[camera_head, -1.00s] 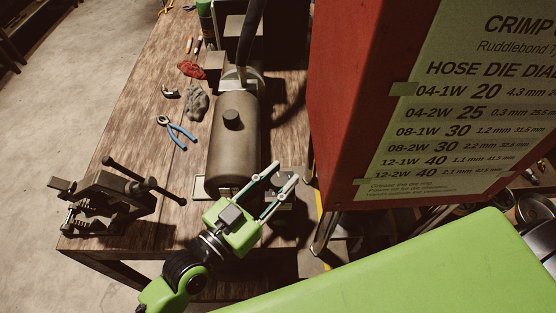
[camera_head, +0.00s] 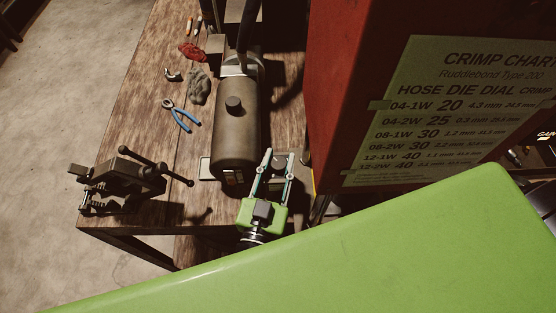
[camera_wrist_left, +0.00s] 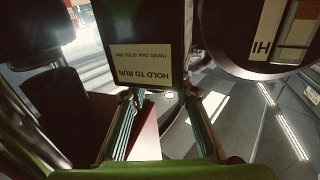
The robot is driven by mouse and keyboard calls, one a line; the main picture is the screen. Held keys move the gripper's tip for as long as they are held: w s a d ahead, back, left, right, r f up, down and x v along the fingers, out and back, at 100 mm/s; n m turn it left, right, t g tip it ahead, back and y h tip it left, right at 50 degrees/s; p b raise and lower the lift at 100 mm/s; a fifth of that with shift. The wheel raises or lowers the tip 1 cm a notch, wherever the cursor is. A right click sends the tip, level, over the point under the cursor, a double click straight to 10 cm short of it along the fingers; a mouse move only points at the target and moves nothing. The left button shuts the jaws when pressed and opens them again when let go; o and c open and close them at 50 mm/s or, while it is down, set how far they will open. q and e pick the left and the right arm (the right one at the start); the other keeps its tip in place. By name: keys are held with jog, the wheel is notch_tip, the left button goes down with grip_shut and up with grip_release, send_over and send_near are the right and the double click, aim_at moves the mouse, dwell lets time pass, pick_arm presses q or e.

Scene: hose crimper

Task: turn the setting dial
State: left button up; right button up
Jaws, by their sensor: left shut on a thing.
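My left gripper (camera_head: 279,156) points away from me beside the near end of the grey tank, with a dark block (camera_head: 280,163) between its fingertips. In the left wrist view its two fingers (camera_wrist_left: 162,95) flank the lower end of a dark block with a "HOLD TO RUN" label (camera_wrist_left: 140,65), upside down. The gripper is shut on this block. A large dark round part with an "HI" label (camera_wrist_left: 263,43) is at the upper right there. I cannot tell which part is the setting dial. My right gripper is not in view.
A red cabinet with a crimp chart (camera_head: 440,110) stands right of the gripper. The wooden bench (camera_head: 150,100) holds the grey tank (camera_head: 236,130), a vise (camera_head: 120,185), blue-handled pliers (camera_head: 181,118) and rags (camera_head: 198,88). Open floor (camera_head: 60,120) is at the left.

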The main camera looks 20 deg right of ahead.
pick_arm(q)
jog(key=shift+r, duration=0.15)
jog(key=o, duration=1.1)
jog(key=shift+c, duration=0.2)
jog(key=shift+o, duration=0.3)
jog(key=shift+w+d, duration=0.1)
jog(key=shift+w, duration=0.05)
jog(key=v, duration=1.2)
